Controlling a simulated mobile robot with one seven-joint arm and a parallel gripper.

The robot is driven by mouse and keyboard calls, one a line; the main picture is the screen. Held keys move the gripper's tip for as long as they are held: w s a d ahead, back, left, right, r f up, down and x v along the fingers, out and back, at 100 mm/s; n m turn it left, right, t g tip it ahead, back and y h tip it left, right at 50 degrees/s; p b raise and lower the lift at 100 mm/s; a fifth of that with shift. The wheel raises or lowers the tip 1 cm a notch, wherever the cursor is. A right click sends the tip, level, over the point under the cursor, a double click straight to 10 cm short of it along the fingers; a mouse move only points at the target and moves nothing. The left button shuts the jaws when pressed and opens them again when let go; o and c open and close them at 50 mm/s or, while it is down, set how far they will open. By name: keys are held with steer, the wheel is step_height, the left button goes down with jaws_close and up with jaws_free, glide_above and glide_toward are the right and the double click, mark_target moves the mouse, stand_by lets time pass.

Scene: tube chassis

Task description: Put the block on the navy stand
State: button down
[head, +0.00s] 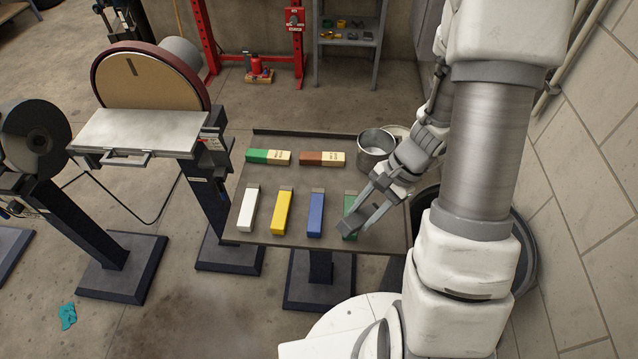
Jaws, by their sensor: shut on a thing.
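My gripper (357,219) reaches down from the upper right over the right front of the table.
A white post (248,212) and a yellow post (282,214) continue the row on the dark table (240,170). Behind lie a green-and-cream box (268,156) and a brown-and-cream box (322,158). A metal pot (376,142) stands back right. A disc sander (140,131) is left.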

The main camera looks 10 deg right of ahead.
steer(key=s+d+r+n+h, duration=0.1)
steer(key=s+d+n+h, duration=0.15)
steer(key=d, duration=0.25)
steer(key=s+d+r+n+h+p, duration=0.1)
steer(key=d+n, duration=0.2)
steer(key=d, duration=0.1)
steer(key=s+d+r+n+h, duration=0.1)
steer(key=s+d+n+h, duration=0.15)
steer(key=d, duration=0.25)
steer(key=p, duration=0.2)
glide_above(381, 223)
steer(key=shift+n+t, duration=0.4)
step_height(381, 223, down, 7)
steer(key=shift+r, duration=0.15)
steer(key=shift+f+b, duration=0.3)
steer(key=shift+f, duration=1.65)
steer(key=shift+c, duration=2.2)
jaws_free()
steer(key=shift+f, duration=0.1)
